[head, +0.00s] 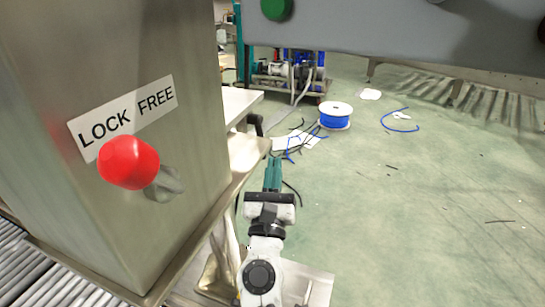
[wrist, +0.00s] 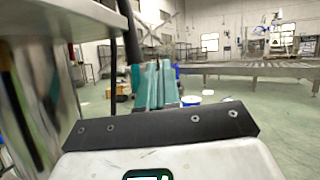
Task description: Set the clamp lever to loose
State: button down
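The clamp lever has a red ball knob (head: 128,162) on a short grey metal stem (head: 166,184). It sticks out from a brushed-metal cabinet at the left of the head view. A white label (head: 123,116) above it reads LOCK FREE. The knob sits under the LOCK end, left of the stem's base. My gripper (head: 273,172) is right of the lever and clear of the cabinet. Its teal fingers lie together with nothing seen between them, as the wrist view also shows (wrist: 155,86). The lever is not seen in the wrist view.
The metal cabinet (head: 70,60) stands on a ledge beside a roller conveyor (head: 40,275). A table edge (head: 240,105) lies behind it. A blue cable spool (head: 335,118) and loose cables lie on the green floor. The floor to the right is mostly open.

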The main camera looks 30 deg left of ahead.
jog(key=shift+s+d, duration=0.25)
